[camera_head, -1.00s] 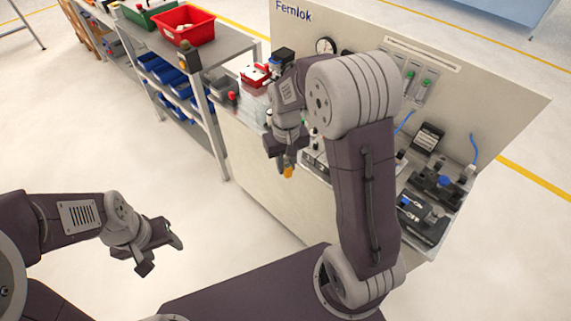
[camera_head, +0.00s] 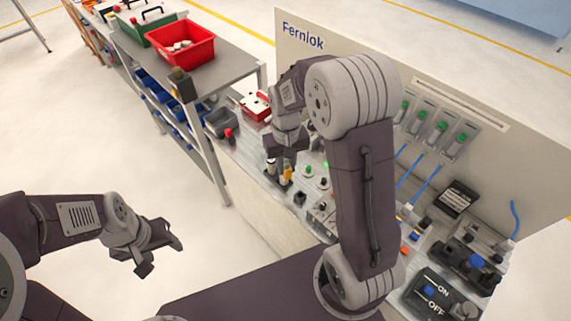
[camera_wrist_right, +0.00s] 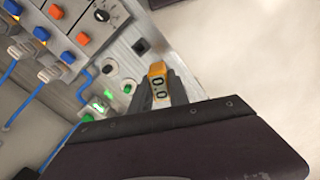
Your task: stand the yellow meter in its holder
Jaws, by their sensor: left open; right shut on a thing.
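The yellow meter (camera_wrist_right: 158,82) is between the fingers of my right gripper (camera_wrist_right: 165,90) in the right wrist view, with dark display windows facing the camera. In the head view its yellow body (camera_head: 287,173) shows at the tip of my right gripper (camera_head: 280,175), over the left part of the bench top. My right gripper is shut on it. A small dark square fitting (camera_wrist_right: 141,46) lies just beyond the meter in the wrist view; I cannot tell whether it is the holder. My left gripper (camera_head: 161,256) is open and empty, over the floor.
The bench's back panel (camera_head: 300,60) stands behind my right arm. Green-topped parts (camera_head: 440,130), blue hoses and an ON/OFF box (camera_head: 436,293) are at right. A shelf with a red crate (camera_head: 180,45) adjoins.

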